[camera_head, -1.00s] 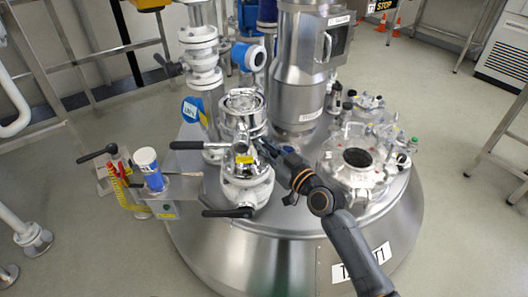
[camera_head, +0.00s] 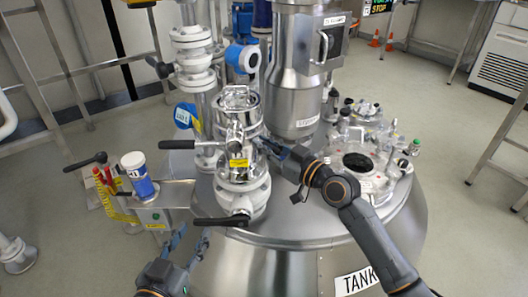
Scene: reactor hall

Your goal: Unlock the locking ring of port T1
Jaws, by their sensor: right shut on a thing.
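The port with a yellow tag (camera_head: 238,163), which I take as port T1, stands on the tank as a white flanged fitting (camera_head: 243,190). A shiny metal ring (camera_head: 237,98) with clamp parts sits at its top, and a black-handled lever (camera_head: 182,145) points left. My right gripper (camera_head: 266,146) is shut on the right side of the port's locking ring; its fingertips are partly hidden against the metal. My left gripper (camera_head: 188,240) is at the lower left, below and apart from the port, with its fingers spread and empty.
A black lever (camera_head: 222,221) sticks out low at the port's front. A blue-and-white canister (camera_head: 138,176) on a side bracket stands left.

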